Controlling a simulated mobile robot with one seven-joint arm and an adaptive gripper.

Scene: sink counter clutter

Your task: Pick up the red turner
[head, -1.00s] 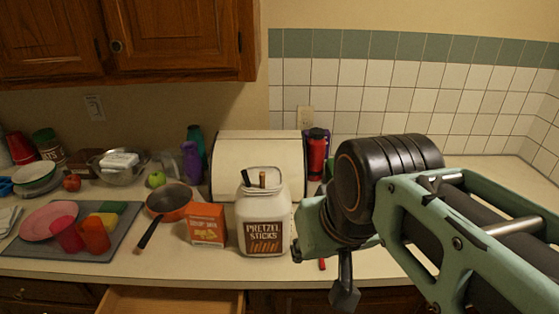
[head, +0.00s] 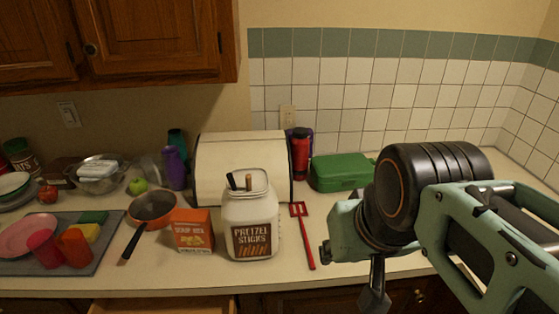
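The red turner (head: 306,239) lies on the counter just right of the pretzel sticks jar. Its slotted head points to the back and its handle points toward the front edge. My gripper (head: 374,299) hangs at the end of my green and black arm, to the right of and nearer than the turner, apart from it. Only a small dark part of the gripper shows, and its fingers cannot be made out.
The pretzel sticks jar (head: 250,222) stands close left of the turner. A cream bread box (head: 240,165), a red bottle (head: 300,154) and a green case (head: 342,172) stand behind. An orange soup box (head: 193,230) and a pan (head: 153,207) are left. A drawer (head: 165,306) is open below.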

